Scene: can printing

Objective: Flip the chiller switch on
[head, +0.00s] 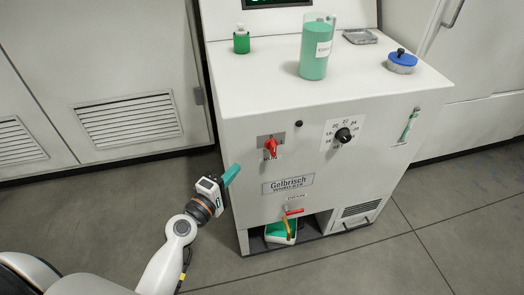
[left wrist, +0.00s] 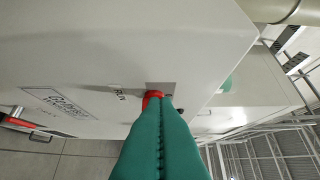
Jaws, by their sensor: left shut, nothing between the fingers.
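The chiller is a white cabinet (head: 235,205) with a label plate on its front. Its red switch (head: 271,147) sits on a grey plate at the upper left of the front face. My left gripper (head: 234,170) has teal fingers, shut and empty, below and left of the switch in the head view. In the left wrist view the shut fingers (left wrist: 160,106) point at the red switch (left wrist: 152,97) and hide part of it. I cannot tell whether they touch it. My right gripper is not in view.
A black dial (head: 344,135) is right of the switch. A red-handled drain valve (head: 293,212) sits low, above a green tray (head: 277,235). On top stand a green-filled jug (head: 315,50), a small green bottle (head: 241,42) and a blue-lidded jar (head: 402,62).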

